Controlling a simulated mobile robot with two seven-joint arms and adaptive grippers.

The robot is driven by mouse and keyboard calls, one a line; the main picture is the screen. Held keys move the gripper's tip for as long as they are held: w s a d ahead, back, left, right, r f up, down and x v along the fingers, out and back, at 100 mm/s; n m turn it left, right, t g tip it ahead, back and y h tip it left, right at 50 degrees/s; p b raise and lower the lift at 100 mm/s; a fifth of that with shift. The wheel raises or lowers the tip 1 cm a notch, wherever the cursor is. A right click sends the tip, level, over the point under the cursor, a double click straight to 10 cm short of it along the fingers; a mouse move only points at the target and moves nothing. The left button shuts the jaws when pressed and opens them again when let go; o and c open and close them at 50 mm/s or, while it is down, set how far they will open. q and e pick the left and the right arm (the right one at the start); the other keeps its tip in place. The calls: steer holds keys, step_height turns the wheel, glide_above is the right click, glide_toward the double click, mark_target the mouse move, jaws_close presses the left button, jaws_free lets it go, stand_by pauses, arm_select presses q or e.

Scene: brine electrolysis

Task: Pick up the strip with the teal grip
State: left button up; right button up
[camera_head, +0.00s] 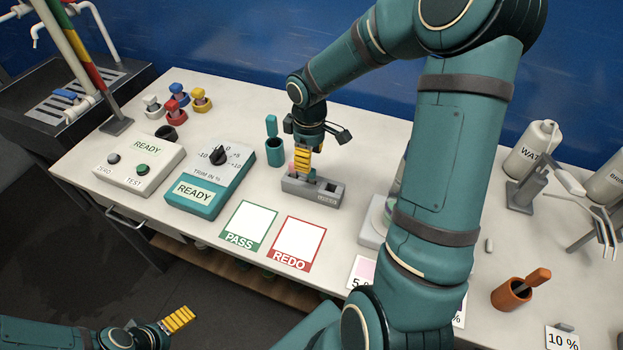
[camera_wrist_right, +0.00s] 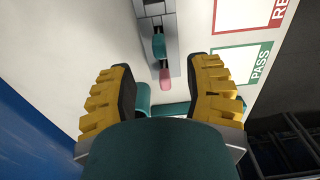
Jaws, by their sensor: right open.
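In the head view the grey block (camera_head: 322,198) stands on the bench, and the strip is mostly hidden by my right gripper. My right gripper (camera_head: 302,165) points down over the block's left end. Its yellow fingers are apart, either side of the pink end in the wrist view, and hold nothing. My left gripper (camera_head: 178,319) is low at the left, off the bench; its finger gap cannot be made out.
A teal cup (camera_head: 275,153) with a teal-handled tool stands just left of the right gripper. Green PASS (camera_head: 248,226) and red REDO (camera_head: 298,244) cards lie in front. A teal trim box (camera_head: 210,180) is left. An orange cup (camera_head: 508,294) stands at right.

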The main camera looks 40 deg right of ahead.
mark_target(311, 178)
steer(key=shift+s+d+f+b, duration=0.15)
steer(key=shift+f+b, duration=0.15)
steer(key=shift+f, duration=1.4)
steer(key=shift+s+f+b, duration=0.1)
steer(key=shift+f+b, duration=0.2)
steer(key=shift+f, duration=1.4)
steer(key=shift+r, duration=0.1)
jaws_close()
